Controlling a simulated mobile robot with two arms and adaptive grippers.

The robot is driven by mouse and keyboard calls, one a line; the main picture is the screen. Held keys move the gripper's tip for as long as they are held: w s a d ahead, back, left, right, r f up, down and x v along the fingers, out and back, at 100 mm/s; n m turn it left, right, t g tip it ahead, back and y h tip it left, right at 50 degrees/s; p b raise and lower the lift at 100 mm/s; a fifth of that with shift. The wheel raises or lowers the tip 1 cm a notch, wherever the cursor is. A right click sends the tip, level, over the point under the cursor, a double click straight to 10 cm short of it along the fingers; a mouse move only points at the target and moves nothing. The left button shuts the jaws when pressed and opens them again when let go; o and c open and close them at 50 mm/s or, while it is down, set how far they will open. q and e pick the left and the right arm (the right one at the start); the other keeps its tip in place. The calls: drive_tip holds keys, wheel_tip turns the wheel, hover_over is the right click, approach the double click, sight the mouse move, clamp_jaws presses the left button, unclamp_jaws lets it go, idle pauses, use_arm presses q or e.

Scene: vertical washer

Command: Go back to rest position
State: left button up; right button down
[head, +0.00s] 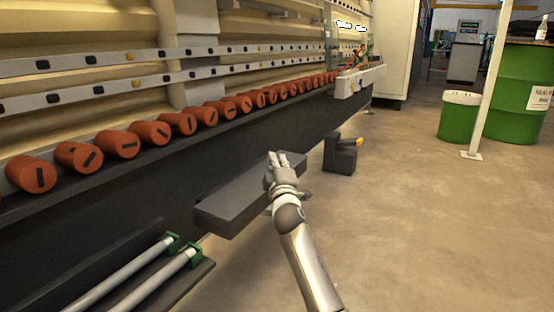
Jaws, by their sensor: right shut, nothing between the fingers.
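My right gripper (279,160) is in the middle of the head view, at the end of my silver arm that comes up from the bottom. Its fingers are together with nothing held. It shows in front of the right end of a dark grey box-like ledge (240,196) on the machine's lower front; whether it touches the ledge I cannot tell. The vertical washer (120,85) runs along the left, with a row of orange-red cylinders (121,144) along its front. My left gripper is not in view.
A small dark block with a yellow part (340,157) stands on the floor beyond the gripper. Two rods with green ends (147,262) lie at the lower left. A green bin (459,117), a green drum (518,95) and a post (488,85) stand at the right. The floor (430,230) is clear.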

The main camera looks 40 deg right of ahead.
drive_tip(key=shift+r, duration=0.5)
